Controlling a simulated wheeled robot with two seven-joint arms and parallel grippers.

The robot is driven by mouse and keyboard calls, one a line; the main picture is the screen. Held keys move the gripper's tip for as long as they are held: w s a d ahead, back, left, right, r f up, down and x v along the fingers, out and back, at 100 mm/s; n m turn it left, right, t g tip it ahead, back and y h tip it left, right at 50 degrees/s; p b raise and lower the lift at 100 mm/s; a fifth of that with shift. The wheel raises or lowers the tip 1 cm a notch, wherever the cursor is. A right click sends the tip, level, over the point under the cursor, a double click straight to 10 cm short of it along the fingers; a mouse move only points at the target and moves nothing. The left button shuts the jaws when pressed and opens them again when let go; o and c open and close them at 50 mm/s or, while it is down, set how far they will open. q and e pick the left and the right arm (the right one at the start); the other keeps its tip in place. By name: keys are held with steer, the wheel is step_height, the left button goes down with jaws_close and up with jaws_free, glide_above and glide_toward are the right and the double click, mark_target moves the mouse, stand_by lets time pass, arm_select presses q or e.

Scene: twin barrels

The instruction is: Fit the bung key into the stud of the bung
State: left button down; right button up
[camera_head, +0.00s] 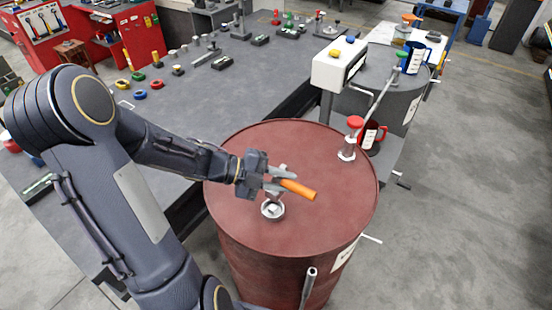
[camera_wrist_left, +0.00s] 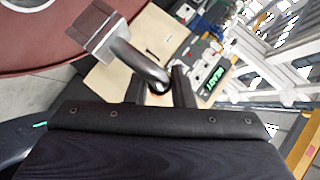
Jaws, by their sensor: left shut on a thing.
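My left gripper (camera_head: 272,180) is shut on the bung key, whose orange handle (camera_head: 298,189) sticks out to the right over the red barrel (camera_head: 235,150). In the left wrist view, the key's grey shaft (camera_wrist_left: 135,62) runs from between the fingers (camera_wrist_left: 158,92) to a square metal head (camera_wrist_left: 95,30). The bung (camera_head: 272,211) is a round, pale metal fitting in the barrel top, just below the gripper in the head view. The key's lower part is close above it or overlaps it in view; I cannot tell whether they touch. My right gripper is not in view.
A red-topped metal fitting (camera_head: 350,140) stands at the barrel's back right, with a red mug (camera_head: 372,136) behind it. A grey barrel (camera_head: 388,105) stands farther back. A grey workbench (camera_head: 190,110) with small parts lies left of the red barrel. The barrel top's left side is clear.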

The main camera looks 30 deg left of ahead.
mark_target(270, 198)
arm_select(q)
steer(key=shift+w+a, duration=0.15)
steer(key=shift+r, duration=0.1)
steer(key=shift+a, duration=0.15)
step_height(270, 198, down, 6)
steer(key=b, duration=0.4)
steer(key=shift+r, duration=0.25)
steer(key=shift+f+b, duration=0.15)
steer(key=shift+b, duration=0.15)
stand_by(1.4)
steer(key=shift+f+b, duration=1.05)
steer(key=shift+f, duration=0.45)
